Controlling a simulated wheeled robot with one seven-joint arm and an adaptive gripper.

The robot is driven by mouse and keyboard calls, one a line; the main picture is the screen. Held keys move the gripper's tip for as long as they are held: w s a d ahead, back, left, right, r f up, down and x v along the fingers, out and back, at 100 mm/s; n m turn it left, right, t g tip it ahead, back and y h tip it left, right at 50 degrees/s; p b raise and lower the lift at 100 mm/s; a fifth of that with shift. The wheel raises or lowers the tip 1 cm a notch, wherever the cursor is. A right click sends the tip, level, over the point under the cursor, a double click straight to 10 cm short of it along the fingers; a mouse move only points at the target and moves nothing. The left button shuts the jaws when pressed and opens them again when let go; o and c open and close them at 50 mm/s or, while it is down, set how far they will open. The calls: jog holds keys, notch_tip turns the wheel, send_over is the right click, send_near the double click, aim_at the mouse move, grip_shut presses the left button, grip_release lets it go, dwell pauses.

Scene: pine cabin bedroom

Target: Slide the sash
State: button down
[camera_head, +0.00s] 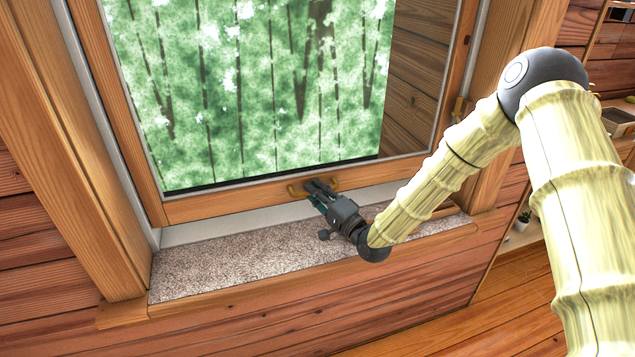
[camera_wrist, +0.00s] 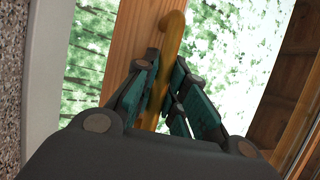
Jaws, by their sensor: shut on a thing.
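The wood-framed window sash (camera_head: 230,204) fills the upper middle of the head view, with its bottom rail above the stone sill. A pale gap shows between the rail and the sill. A brass-coloured handle (camera_head: 296,190) is on the bottom rail. My gripper (camera_head: 318,188) is at this handle, shut on it, with the arm reaching in from the right. In the wrist view the handle (camera_wrist: 172,35) runs up between the two dark green fingers of my gripper (camera_wrist: 163,85). The fingers hide part of the handle. The sash rail (camera_wrist: 128,45) shows behind it.
The speckled stone sill (camera_head: 220,262) lies below the sash and looks bare. Wooden jambs (camera_head: 85,150) stand at both sides. A small plant pot (camera_head: 521,222) and shelving are at the far right.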

notch_tip(320, 180, down, 2)
jog(key=shift+s+f+b, duration=0.1)
jog(key=shift+f+b, duration=0.1)
jog(key=shift+b, duration=0.1)
jog(key=c, duration=1.5)
grip_release()
jog(key=shift+r, duration=0.1)
jog(key=shift+o, duration=0.2)
jog(key=v, duration=1.2)
